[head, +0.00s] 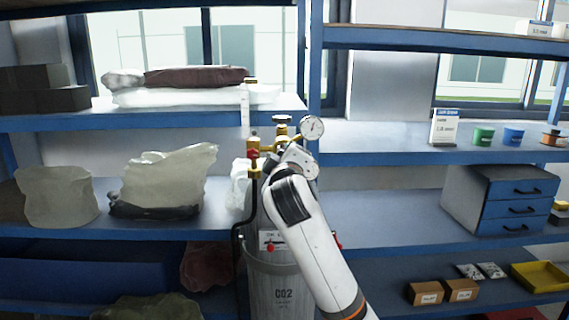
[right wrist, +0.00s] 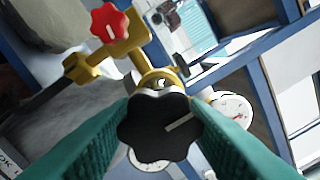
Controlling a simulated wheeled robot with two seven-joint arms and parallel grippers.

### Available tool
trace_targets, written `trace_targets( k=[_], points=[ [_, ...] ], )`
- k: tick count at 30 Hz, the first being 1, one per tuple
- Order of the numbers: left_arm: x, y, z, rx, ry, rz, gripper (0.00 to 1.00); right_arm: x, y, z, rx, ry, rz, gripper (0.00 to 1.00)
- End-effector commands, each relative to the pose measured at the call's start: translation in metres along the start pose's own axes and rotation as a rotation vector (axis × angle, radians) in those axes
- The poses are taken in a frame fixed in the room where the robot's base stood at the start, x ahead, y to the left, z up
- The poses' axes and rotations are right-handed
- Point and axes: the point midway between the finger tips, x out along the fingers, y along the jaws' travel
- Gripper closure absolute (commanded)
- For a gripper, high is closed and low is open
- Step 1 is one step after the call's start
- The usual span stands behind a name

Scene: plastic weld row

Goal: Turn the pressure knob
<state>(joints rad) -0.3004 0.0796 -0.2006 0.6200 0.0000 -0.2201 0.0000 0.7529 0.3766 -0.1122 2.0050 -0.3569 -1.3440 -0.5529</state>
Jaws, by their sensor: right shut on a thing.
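The pressure knob (right wrist: 150,138) is a black lobed knob with a white mark pointing up and right in the right wrist view. My right gripper (right wrist: 160,118) has one teal finger on each side of it and is shut on it. The knob sits on the brass regulator (right wrist: 154,78). A red lobed knob (right wrist: 108,23) is up and left on the same brass fittings. In the head view my right arm's wrist covers the knob and gripper. A gauge (head: 312,128) shows above the wrist. My left gripper is not in view.
The regulator stands on a grey CO2 cylinder (head: 272,285) between blue shelves. A second gauge (right wrist: 232,108) is close to the right finger. Bags (head: 165,180) lie on the left shelf; a drawer unit (head: 500,200) stands on the right.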

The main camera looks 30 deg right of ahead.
Motion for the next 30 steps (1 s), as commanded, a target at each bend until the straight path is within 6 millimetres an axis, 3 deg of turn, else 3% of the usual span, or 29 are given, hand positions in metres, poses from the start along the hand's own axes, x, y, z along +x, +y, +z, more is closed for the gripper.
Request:
trace_targets(
  k=[30],
  points=[
    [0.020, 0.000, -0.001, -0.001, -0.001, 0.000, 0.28, 0.000, 0.004, -0.001, 0.935, 0.005, 0.006, 0.81]
  ],
)
